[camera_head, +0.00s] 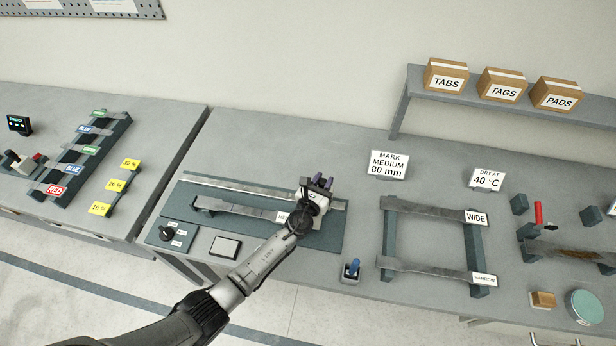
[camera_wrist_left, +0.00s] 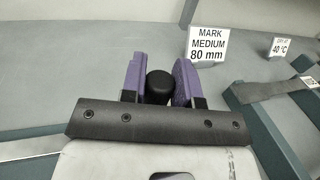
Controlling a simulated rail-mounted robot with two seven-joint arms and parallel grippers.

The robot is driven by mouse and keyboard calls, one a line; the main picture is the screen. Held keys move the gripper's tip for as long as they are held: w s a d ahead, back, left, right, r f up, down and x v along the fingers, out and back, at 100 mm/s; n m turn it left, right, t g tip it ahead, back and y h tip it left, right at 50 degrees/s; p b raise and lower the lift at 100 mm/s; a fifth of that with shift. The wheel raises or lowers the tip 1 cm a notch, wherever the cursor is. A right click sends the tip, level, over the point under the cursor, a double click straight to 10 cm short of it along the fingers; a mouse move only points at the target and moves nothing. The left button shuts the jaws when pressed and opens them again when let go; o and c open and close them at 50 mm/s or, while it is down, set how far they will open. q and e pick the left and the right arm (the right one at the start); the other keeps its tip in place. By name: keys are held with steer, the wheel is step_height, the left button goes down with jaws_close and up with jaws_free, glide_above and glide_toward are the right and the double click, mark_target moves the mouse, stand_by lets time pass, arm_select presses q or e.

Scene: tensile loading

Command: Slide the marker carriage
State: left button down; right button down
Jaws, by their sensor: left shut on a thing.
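My left gripper (camera_head: 318,183) is over the right part of the marking station's dark base plate (camera_head: 330,240). In the left wrist view its purple fingers (camera_wrist_left: 160,82) are shut on a black round knob (camera_wrist_left: 159,90). The marker carriage under the knob is mostly hidden by the gripper. A pale rail (camera_head: 235,187) runs along the back of the plate, and a grey specimen bar (camera_head: 245,209) lies in front of it, its right end hidden by my arm. My right gripper is not in view.
A "MARK MEDIUM 80 mm" sign (camera_head: 388,165) stands behind and to the right. A rack with wide and narrow bars (camera_head: 390,235) stands to the right.

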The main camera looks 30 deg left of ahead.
arm_select(q)
steer(key=shift+w+d, duration=0.2)
steer(key=shift+d, duration=0.4)
steer(key=c, duration=0.9)
jaws_free()
steer(key=shift+o, duration=0.2)
steer(key=shift+s, duration=0.2)
steer(key=s+p, duration=0.1)
steer(key=s, duration=1.2)
steer(key=shift+s+d+p, duration=0.2)
steer(key=shift+p, duration=0.15)
